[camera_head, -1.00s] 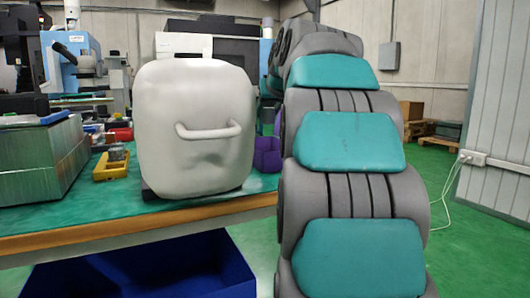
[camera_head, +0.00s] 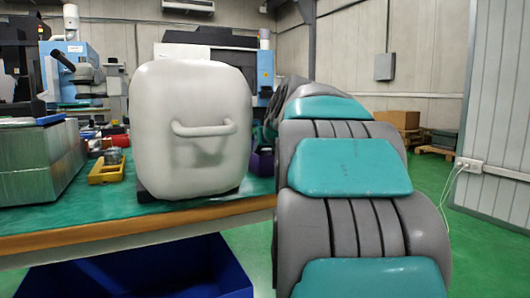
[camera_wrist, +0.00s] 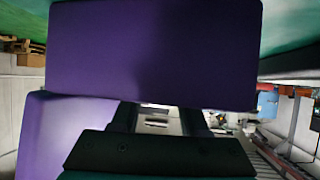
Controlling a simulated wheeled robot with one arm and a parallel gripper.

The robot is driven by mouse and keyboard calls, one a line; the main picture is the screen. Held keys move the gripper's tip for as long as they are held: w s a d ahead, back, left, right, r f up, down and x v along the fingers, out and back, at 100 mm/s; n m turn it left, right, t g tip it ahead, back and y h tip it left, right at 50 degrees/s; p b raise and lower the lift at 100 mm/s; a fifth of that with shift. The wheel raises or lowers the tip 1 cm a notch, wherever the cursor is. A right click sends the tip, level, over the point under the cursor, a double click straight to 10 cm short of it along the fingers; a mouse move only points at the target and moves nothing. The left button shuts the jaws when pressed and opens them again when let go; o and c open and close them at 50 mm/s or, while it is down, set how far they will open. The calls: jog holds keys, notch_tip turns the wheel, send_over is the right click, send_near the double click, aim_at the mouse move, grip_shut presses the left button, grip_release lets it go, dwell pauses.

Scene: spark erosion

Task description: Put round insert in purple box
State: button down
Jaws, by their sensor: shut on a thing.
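The purple box (camera_head: 262,163) stands on the table, right of the white canister and partly hidden behind it and my arm. In the wrist view, the purple box (camera_wrist: 155,50) fills much of the upper picture, close to the camera, with another purple face at the lower left. My gripper (camera_wrist: 160,118) reaches up to the near edge of the box, and its fingertips are hidden behind the purple face. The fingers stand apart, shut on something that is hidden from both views. I cannot make out the round insert for certain.
A large white canister (camera_head: 190,130) stands at the front of the green-topped table (camera_head: 75,222), beside my arm. A yellow tray (camera_head: 106,172) holding a small grey round thing lies left of it. A blue bin (camera_head: 140,275) is below the table. Open floor lies to the right.

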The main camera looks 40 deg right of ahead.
jog(key=c, duration=0.7)
grip_release()
jog(key=p+v, duration=0.1)
jog(key=v, duration=1.1)
